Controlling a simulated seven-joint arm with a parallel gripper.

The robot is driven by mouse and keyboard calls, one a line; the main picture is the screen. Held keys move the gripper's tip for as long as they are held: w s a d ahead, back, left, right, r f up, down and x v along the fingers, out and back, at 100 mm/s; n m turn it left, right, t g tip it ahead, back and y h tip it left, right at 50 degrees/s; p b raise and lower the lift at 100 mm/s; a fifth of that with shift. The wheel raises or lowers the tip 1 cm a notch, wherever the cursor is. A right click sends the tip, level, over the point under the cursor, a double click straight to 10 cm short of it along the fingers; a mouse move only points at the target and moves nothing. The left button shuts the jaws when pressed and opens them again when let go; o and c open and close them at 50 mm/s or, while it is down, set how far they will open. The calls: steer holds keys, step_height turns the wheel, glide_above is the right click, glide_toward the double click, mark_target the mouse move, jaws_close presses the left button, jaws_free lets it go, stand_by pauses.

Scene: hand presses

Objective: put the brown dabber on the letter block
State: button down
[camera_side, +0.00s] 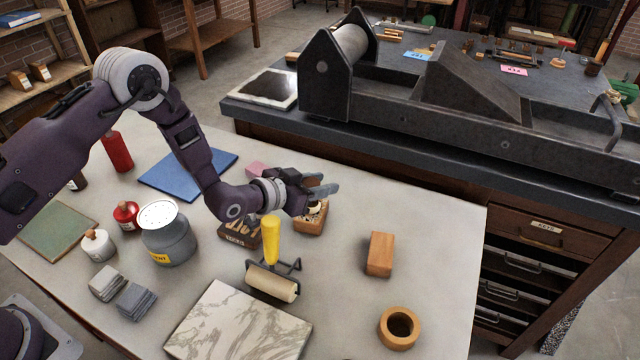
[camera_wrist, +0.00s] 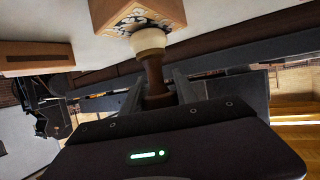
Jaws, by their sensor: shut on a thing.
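The brown dabber (camera_wrist: 153,72) has a dark brown handle and a pale cream head. It stands between the fingers of my gripper (camera_wrist: 158,92), which is shut on its handle. The letter block (camera_side: 311,221) is a light wooden block with black characters on its pale face; it also shows in the wrist view (camera_wrist: 150,12). The dabber's head is right at the lettered face, but I cannot tell whether it touches. In the side view my gripper (camera_side: 328,188) is low over the block, and its fingers and wrist hide most of the dabber.
A yellow-handled roller (camera_side: 272,240) stands close in front of the block. A dark lettered box (camera_side: 240,234) is left of it. A plain wooden block (camera_side: 380,254) and a wooden ring (camera_side: 399,328) lie right. A marble slab (camera_side: 238,324) is in front. Table room is free at right.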

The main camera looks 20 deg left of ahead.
steer(key=c, duration=0.9)
jaws_free()
steer(key=shift+c, duration=0.2)
steer(key=shift+s+a+r, duration=0.15)
steer(key=shift+s, duration=0.1)
steer(key=v, duration=1.1)
steer(key=shift+s, duration=0.2)
steer(key=shift+r, duration=0.1)
